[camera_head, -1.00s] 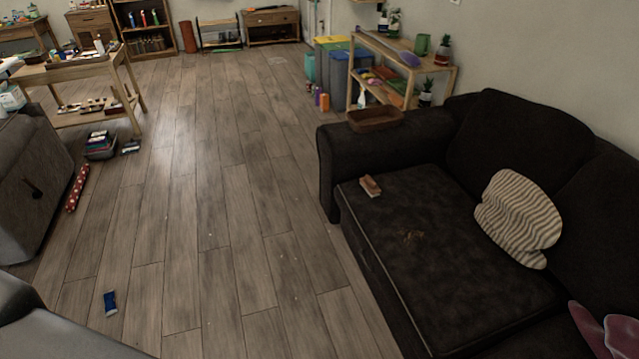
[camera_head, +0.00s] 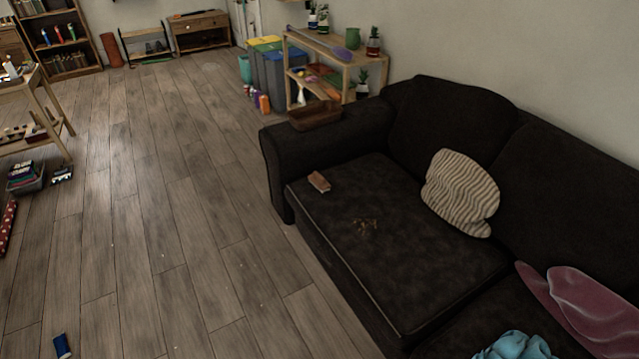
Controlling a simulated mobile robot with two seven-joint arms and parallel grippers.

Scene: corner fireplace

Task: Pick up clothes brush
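A small brown block-shaped object (camera_head: 319,182), which looks like the clothes brush, lies on the dark sofa's seat cushion near its left front corner. Its bristles are too small to make out clearly. A patch of brownish crumbs or dirt (camera_head: 365,226) lies on the same cushion, to the right of and nearer than the brush. Neither of my grippers shows in the view.
The dark sofa (camera_head: 420,275) fills the right side, with a striped pillow (camera_head: 461,193), a pink cloth (camera_head: 582,305) and a teal cloth (camera_head: 516,346). A brown tray (camera_head: 315,116) rests on its armrest. The wooden floor (camera_head: 170,230) is mostly clear; a blue item (camera_head: 62,346) lies there.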

